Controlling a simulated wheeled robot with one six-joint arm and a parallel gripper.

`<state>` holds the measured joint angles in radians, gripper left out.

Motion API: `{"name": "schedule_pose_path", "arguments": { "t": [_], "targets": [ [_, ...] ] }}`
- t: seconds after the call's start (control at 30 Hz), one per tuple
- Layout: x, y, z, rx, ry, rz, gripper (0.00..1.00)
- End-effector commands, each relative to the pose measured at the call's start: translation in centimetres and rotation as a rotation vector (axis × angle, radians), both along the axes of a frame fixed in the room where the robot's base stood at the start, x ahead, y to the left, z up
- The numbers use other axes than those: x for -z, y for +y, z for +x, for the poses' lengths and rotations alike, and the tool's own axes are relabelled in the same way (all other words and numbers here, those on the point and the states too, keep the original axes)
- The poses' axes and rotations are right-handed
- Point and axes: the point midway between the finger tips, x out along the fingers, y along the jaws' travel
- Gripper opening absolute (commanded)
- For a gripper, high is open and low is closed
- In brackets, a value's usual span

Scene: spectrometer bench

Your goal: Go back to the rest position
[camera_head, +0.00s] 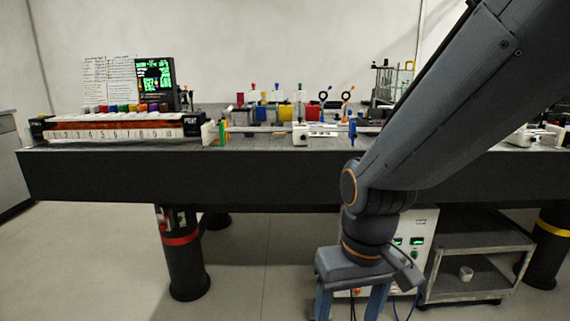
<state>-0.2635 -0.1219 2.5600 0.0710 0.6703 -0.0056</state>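My gripper (350,304) hangs downward in front of the bench, near the bottom edge of the view. Its two blue-grey fingers stand apart with a gap between them, and nothing shows in the gap. The lower ends of the fingers are cut off by the picture's edge. My arm comes in from the upper right and covers part of the bench's right side. The gripper is below the level of the dark bench top (100,170) and apart from the items on it.
The bench carries a long rack (118,127), a dark monitor (155,80) with green text, and several coloured optics pieces. Floor at left is clear.

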Motion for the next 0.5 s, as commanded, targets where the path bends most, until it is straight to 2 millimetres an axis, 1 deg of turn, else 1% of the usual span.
{"name": "schedule_pose_path", "arguments": {
  "t": [0.03, 0.4, 0.5],
  "targets": [
    [-1.8, -0.8, -0.3, 0.022, 0.003, -0.005, 0.65],
    [-8.3, -6.1, -1.5, 0.153, 0.019, -0.032, 0.65],
    [-9.6, -7.3, -1.8, 0.182, 0.023, -0.037, 0.65]
  ]
}}
